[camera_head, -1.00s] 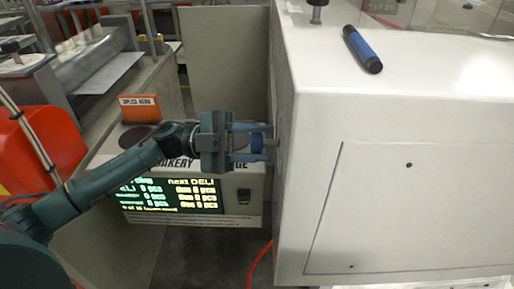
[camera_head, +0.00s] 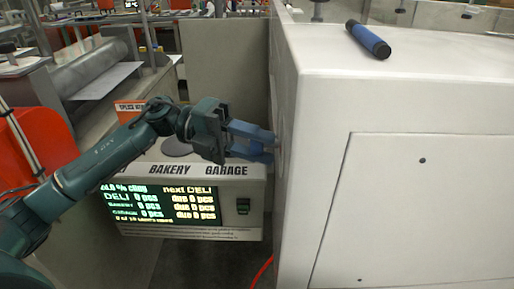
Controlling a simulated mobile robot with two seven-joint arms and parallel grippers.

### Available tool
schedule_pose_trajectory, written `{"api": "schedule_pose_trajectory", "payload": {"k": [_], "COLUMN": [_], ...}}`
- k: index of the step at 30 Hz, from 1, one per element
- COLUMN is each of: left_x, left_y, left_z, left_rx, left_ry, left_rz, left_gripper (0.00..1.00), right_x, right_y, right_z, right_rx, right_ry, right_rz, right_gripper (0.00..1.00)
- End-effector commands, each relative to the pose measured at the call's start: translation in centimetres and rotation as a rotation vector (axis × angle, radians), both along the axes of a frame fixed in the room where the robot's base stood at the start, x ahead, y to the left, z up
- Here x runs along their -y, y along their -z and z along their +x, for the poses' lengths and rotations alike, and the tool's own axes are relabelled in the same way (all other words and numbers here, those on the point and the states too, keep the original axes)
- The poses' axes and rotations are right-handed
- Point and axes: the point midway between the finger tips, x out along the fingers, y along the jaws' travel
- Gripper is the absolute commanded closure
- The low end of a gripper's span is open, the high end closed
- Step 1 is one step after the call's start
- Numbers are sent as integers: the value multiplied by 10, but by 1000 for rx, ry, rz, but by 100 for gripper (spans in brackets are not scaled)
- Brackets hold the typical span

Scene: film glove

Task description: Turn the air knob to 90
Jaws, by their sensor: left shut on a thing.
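My left gripper (camera_head: 262,146) reaches in from the left to the left side face of the white machine (camera_head: 405,95). Its two blue fingers are shut on the air knob, right at that face. The knob is mostly hidden by the fingers; a pale round edge (camera_head: 281,143) shows on the face just beyond the tips. The gripper is rolled, with its fingers slanting down to the right. I cannot read any marks or number at the knob. My right gripper is not in view.
A display box (camera_head: 165,205) with lit text and a black switch (camera_head: 243,206) stands below my left gripper. A blue and black cylinder (camera_head: 368,39) lies on the machine's top. A grey panel (camera_head: 225,70) stands behind. A red cable (camera_head: 262,271) hangs below.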

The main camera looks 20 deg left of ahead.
Motion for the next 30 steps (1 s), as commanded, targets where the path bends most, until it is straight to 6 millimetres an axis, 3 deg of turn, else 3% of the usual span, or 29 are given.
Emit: {"api": "schedule_pose_trajectory", "payload": {"k": [21,22,30], "left_x": [0,0,0], "left_y": [0,0,0], "left_z": [0,0,0], "left_rx": [74,74,72], "left_ry": [0,0,0], "left_rz": [22,22,21], "left_gripper": [89,65,45], "right_x": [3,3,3], "right_y": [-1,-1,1], "right_z": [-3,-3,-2], "right_rx": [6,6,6], "right_ry": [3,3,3], "right_rz": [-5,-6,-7], "right_gripper": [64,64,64]}}
